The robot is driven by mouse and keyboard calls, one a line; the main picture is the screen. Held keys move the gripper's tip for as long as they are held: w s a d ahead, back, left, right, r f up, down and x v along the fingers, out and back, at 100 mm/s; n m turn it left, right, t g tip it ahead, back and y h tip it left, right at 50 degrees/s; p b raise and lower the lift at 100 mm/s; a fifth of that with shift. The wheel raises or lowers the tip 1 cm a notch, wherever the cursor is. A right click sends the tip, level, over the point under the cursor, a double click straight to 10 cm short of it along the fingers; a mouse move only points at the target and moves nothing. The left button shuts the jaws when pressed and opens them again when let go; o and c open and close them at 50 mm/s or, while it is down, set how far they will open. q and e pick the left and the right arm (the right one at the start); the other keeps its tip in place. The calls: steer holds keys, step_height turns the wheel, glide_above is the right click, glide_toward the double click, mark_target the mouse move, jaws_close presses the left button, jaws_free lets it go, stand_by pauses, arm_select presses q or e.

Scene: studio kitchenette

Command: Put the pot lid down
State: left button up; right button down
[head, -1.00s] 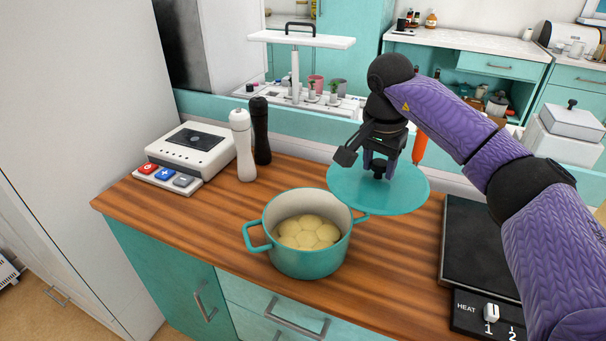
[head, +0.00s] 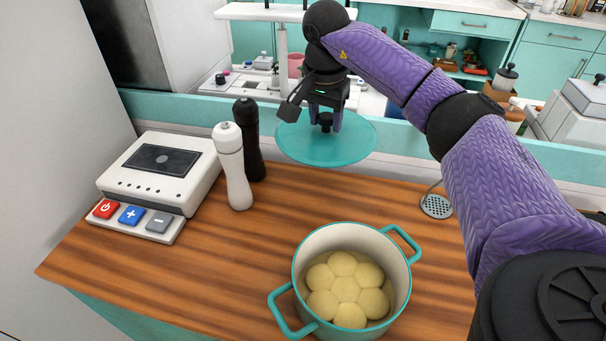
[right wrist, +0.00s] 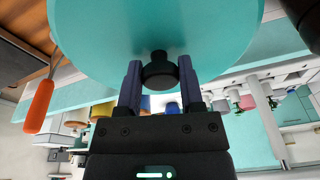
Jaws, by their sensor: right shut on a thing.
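The teal pot lid (head: 326,150) is held in the air by its dark knob, over the back of the wooden counter. My right gripper (head: 326,122) is shut on that knob. In the right wrist view the dark knob (right wrist: 159,70) sits between the two fingers (right wrist: 159,84), with the lid's teal disc (right wrist: 150,30) beyond it. The teal pot (head: 352,285) stands uncovered at the front of the counter, with several pale round pieces (head: 346,287) inside. The lid is behind the pot and apart from it. My left gripper is not in view.
A white mill (head: 232,165) and a black mill (head: 248,138) stand left of the lid. A white device (head: 160,170) with coloured buttons is at the far left. The wooden counter (head: 215,265) is bare left of the pot. An orange handle (right wrist: 39,105) shows in the right wrist view.

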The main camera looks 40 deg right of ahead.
mark_target(323, 125)
steer(key=shift+w+f+b, duration=0.85)
steer(key=shift+w+f, duration=0.05)
steer(key=shift+f, duration=0.1)
steer(key=shift+s+f+b, duration=0.6)
steer(key=shift+f+b, duration=0.3)
steer(key=shift+b, duration=0.1)
step_height(323, 125, down, 14)
steer(key=b, duration=0.7)
steer(key=shift+w+r+b, duration=0.15)
steer(key=shift+r+b, duration=0.1)
steer(key=shift+b, duration=0.1)
steer(key=shift+r, duration=0.15)
steer(key=shift+c, duration=1.2)
jaws_free()
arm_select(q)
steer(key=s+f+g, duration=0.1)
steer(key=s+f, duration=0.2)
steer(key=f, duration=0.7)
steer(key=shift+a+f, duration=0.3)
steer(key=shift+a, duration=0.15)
